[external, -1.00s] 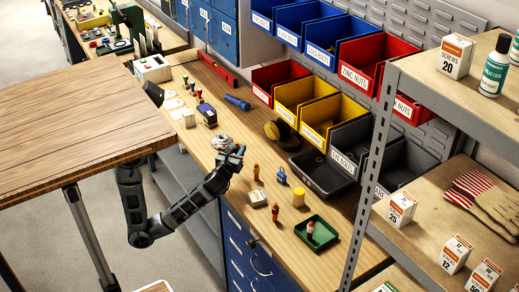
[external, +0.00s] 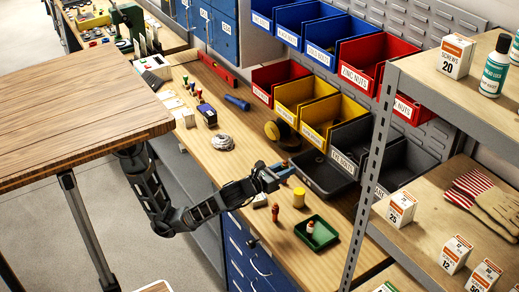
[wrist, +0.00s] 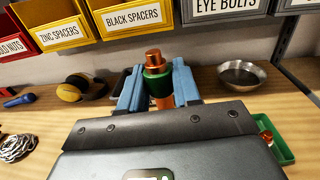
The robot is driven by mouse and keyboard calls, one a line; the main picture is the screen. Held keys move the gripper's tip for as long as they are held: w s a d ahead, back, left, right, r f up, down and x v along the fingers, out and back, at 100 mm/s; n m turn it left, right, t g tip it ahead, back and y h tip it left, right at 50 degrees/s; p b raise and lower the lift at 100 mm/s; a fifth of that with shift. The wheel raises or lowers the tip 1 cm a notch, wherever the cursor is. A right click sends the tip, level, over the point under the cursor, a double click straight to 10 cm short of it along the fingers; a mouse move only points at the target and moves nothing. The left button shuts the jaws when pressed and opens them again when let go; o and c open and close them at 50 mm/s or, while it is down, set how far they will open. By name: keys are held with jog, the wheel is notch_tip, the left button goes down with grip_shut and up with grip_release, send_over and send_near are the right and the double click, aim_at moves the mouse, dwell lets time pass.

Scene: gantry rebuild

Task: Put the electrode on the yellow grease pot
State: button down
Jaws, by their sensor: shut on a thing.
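The electrode (wrist: 157,68), copper-coloured with a green band, stands upright between the two blue fingers of my gripper (wrist: 158,88) in the wrist view. The gripper is shut on it. In the external view my gripper (external: 279,172) is over the bench, just behind and left of the yellow grease pot (external: 298,198). The pot is a short yellow cylinder standing on the wood. It does not show in the wrist view. I cannot clearly make out the held electrode in the external view.
Labelled bins (external: 325,175) line the back. A wire coil (external: 222,142) and yellow-black item (wrist: 85,88) lie left. A metal bowl (wrist: 242,76) is right.

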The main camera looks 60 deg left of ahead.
jog(key=d+r+m+h, duration=0.2)
jog(key=d+h, duration=0.1)
jog(key=d, duration=0.3)
jog(key=p, duration=0.1)
send_over(299, 191)
notch_tip(299, 191, down, 7)
jog(key=shift+w+r, duration=0.1)
jog(key=shift+a+f, duration=0.1)
jog(key=shift+f, duration=1.9)
jog(key=shift+f, duration=0.1)
jog(key=shift+f, duration=0.1)
jog(key=c, duration=0.8)
grip_release()
